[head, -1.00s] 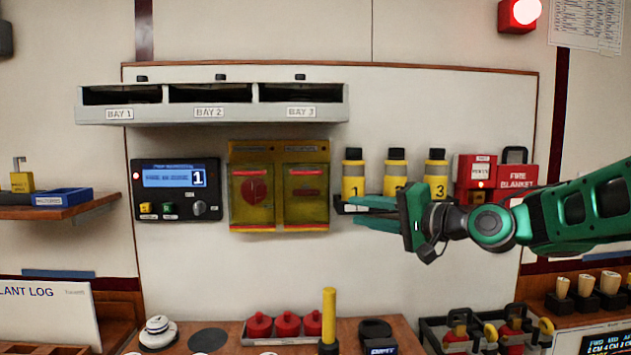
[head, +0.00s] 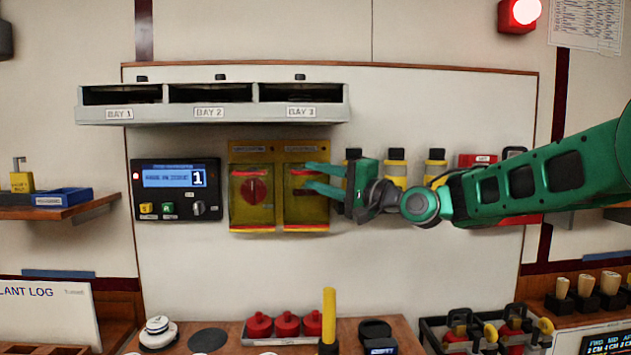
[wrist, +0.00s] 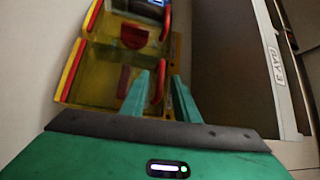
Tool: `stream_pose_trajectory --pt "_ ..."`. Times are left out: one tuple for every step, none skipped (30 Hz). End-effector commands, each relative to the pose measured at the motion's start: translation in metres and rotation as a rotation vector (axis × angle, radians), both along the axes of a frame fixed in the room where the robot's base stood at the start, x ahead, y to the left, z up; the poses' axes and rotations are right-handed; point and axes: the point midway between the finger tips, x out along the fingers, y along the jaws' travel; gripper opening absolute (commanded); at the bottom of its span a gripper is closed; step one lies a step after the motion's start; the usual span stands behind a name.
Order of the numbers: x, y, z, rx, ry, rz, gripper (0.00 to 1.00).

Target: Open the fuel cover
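Two see-through yellow covers with red bars along their upper and lower edges sit side by side on a yellow panel. The left cover (head: 252,212) has a round red knob behind it. The right cover (head: 305,212) has a red switch behind it, now partly hidden by my gripper. The small labels above are unreadable, so I cannot tell which is the fuel cover. My gripper (head: 306,178) is open at the right cover's upper part. In the wrist view, the right cover's red bar (wrist: 158,82) shows between the finger tips; contact is unclear.
A grey shelf (head: 210,114) with three bays juts out above the covers. A black control box (head: 176,190) is to the left. Yellow cylinders (head: 396,170) stand to the right, partly behind my arm. The wall below the covers is clear.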

Motion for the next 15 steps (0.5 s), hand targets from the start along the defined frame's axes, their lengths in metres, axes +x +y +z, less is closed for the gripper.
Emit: stream_pose_trajectory --pt "0.0022 0.0024 0.0002 0.0 0.0 0.0 0.28" --pt "0.0032 0.0032 0.0002 -0.001 0.001 -0.001 0.28" --pt "0.0042 0.0041 0.0003 0.0 0.001 -0.001 0.28" --pt "0.0046 0.0044 0.0003 0.0 0.001 -0.001 0.28" --pt "0.0049 0.0047 0.0004 0.0 0.001 -0.001 0.28" --pt "0.0052 0.0049 0.0006 0.0 0.001 -0.001 0.28" --pt "0.0052 0.005 0.0006 0.0 0.001 -0.001 0.28" --pt "0.0052 0.0049 0.0006 0.0 0.001 -0.001 0.28" --pt "0.0052 0.0049 0.0006 0.0 0.001 -0.001 0.28" --pt "0.0051 0.0048 0.0005 0.0 0.001 -0.001 0.28" --pt "0.0051 0.0048 0.0005 0.0 0.001 -0.001 0.28" --pt "0.005 0.0047 0.0005 0.0 0.001 -0.001 0.26" --pt "0.005 0.0048 0.0005 0.0 0.001 -0.001 0.18" --pt "0.005 0.0047 0.0005 -0.001 0.001 -0.001 0.11" --pt "0.005 0.0047 0.0005 -0.001 0.001 -0.001 0.02"
